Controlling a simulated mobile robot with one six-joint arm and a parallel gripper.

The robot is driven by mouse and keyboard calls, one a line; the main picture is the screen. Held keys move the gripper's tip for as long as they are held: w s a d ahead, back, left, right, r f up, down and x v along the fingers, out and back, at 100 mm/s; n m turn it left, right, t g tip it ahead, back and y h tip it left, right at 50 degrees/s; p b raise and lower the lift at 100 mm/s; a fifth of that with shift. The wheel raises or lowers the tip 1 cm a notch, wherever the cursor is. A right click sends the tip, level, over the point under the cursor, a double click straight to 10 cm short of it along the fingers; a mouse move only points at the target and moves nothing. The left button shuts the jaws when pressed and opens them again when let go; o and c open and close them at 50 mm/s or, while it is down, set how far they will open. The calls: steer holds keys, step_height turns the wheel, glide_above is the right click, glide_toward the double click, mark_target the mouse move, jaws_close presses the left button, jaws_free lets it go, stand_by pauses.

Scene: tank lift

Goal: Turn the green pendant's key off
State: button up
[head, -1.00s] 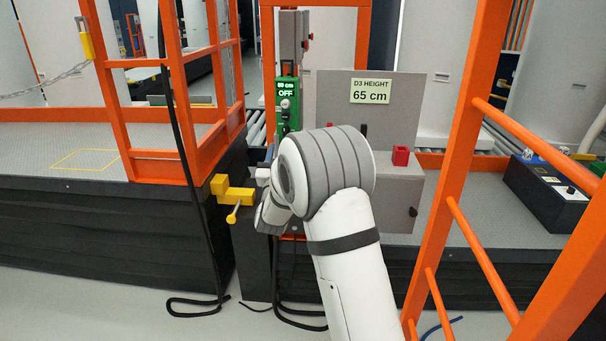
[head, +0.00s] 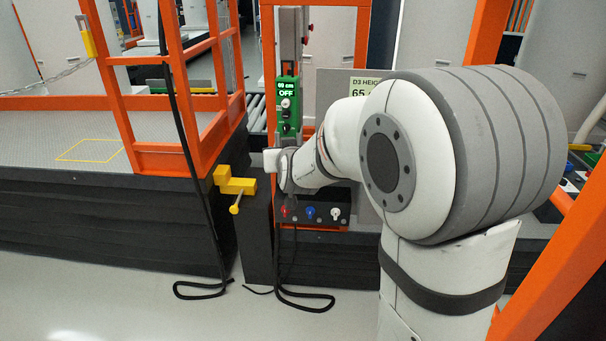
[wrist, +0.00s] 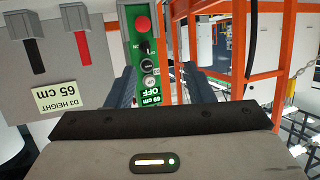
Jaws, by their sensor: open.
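The green pendant (head: 287,118) hangs on a post in the head view, its lit display reading OFF. Below the display are a pale round switch (head: 286,103) and smaller controls. In the wrist view the pendant (wrist: 140,20) appears upside down, with a red button (wrist: 143,24), a black knob (wrist: 145,47) and round metal switches (wrist: 148,66). I cannot tell for sure which one holds the key. My gripper (wrist: 162,76) is open and empty, its dark fingers on either side of the pendant in the picture. No contact shows. In the head view my arm hides the fingertips.
An orange-railed platform (head: 70,140) stands at left, with a yellow bracket (head: 236,185) at its corner. Black cables (head: 300,300) lie on the floor. A low box (head: 310,212) carries coloured knobs.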

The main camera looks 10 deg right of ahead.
steer(key=s+d+r+g+y+p, duration=0.1)
steer(key=s+g+p, duration=0.4)
steer(key=s, duration=1.2)
steer(key=shift+r+n+g, duration=0.35)
steer(key=shift+n+g, duration=0.05)
steer(key=shift+g, duration=0.3)
steer(key=s+d+g+p, duration=0.2)
steer(key=s+g, duration=0.3)
steer(key=s, duration=1.1)
steer(key=shift+s+d+f+h+p, duration=0.2)
steer(key=shift+s+h+p, duration=0.15)
steer(key=shift+h+p, duration=0.1)
steer(key=shift+c, duration=0.5)
